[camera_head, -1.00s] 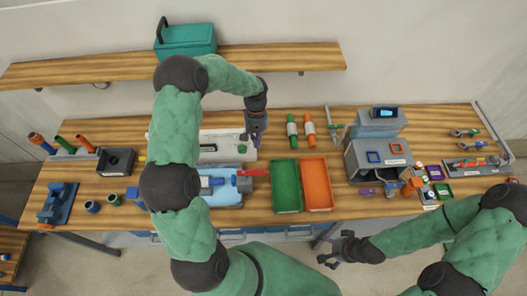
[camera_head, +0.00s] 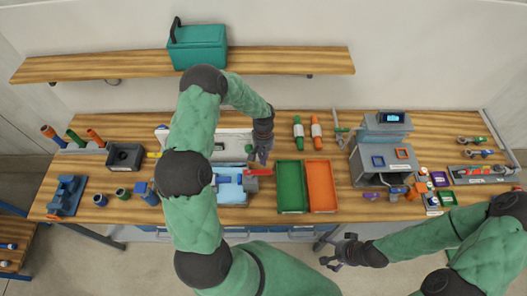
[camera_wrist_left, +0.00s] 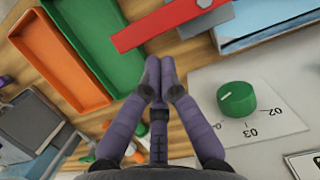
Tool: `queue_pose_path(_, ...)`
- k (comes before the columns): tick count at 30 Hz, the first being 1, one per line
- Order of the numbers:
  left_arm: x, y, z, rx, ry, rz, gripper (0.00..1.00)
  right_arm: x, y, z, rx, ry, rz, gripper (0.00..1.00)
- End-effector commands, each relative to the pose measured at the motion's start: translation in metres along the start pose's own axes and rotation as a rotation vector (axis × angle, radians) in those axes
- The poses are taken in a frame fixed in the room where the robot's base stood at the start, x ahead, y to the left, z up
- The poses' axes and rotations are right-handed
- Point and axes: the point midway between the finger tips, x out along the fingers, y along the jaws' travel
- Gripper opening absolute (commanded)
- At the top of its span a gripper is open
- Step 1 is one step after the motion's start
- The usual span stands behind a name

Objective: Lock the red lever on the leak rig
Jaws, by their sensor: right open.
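The red lever (camera_head: 262,172) sticks out to the right from the leak rig (camera_head: 232,194), a light blue and grey block on the bench. In the left wrist view the lever (camera_wrist_left: 172,24) is a flat red bar with a grey bolt. My left gripper (camera_head: 262,157) is just behind the lever in the head view. In the wrist view its fingers (camera_wrist_left: 159,72) are together with nothing between them, their tips close to the lever's edge; contact cannot be told. My right gripper (camera_head: 336,264) is open and empty, low in front of the bench. My left arm hides part of the rig.
A green tray (camera_head: 291,187) and an orange tray (camera_head: 322,187) stand right of the lever. A green knob (camera_wrist_left: 236,99) on a white panel is beside my left fingers. A grey machine (camera_head: 384,160) stands farther right. A shelf (camera_head: 110,68) runs behind.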

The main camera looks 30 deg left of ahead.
Motion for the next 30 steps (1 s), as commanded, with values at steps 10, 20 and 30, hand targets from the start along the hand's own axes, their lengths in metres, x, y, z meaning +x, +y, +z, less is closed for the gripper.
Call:
queue_pose_path(10,0.0129,-0.0001,-0.0003,0.000,0.001,0.001,0.00,-0.0020,-0.0007,0.0001,0.000,0.000,0.000,0.91)
queue_pose_path(20,0.0130,0.0004,0.0003,0.010,0.001,-0.002,0.00,-0.0007,-0.0003,0.0001,0.000,0.000,0.000,0.91)
queue_pose_path(30,0.0142,0.0024,0.0040,0.069,0.000,-0.017,0.00,0.0041,0.0015,-0.0001,0.000,0.000,0.000,0.91)
